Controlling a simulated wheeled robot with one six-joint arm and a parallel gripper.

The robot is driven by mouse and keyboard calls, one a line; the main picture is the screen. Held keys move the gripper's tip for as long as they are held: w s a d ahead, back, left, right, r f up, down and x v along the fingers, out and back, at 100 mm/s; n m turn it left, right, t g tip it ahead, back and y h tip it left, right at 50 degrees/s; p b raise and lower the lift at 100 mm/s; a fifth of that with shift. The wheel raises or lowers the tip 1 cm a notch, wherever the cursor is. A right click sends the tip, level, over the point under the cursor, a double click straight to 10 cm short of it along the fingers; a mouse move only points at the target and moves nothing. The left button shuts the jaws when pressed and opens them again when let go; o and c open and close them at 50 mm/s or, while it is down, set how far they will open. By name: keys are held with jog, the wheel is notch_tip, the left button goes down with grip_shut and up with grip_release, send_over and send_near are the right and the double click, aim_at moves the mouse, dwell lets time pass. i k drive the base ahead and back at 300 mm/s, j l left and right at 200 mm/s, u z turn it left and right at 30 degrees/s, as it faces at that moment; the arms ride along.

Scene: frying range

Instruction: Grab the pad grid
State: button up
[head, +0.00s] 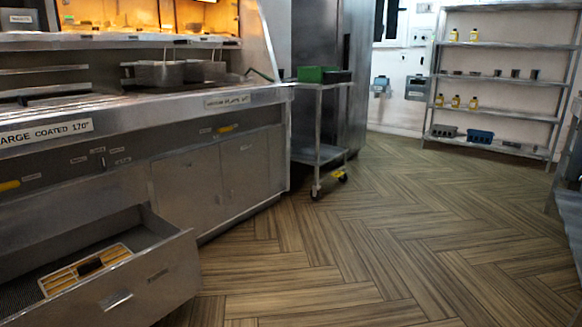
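An open steel drawer (150,285) is pulled out at the lower left. In it lies a flat tan and yellow framed piece with slots and a dark block at its middle, which looks like the pad grid (118,254). It lies at a slant on the drawer's dark floor. My gripper is not in view.
The steel frying counter (200,180) runs along the left, with fry baskets (158,74) on top. A wheeled cart (318,150) with a green box (317,74) stands beyond it. A shelf rack (492,88) is at the back right. The wooden floor (370,240) is clear.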

aim_at(96, 263)
jog(key=k+l, duration=0.1)
jog(key=k+j, duration=0.15)
jog(key=j, duration=0.2)
jog(key=k+j+u, duration=0.15)
jog(key=j, duration=0.2)
jog(key=k+j+u, duration=0.1)
jog(key=k, duration=0.2)
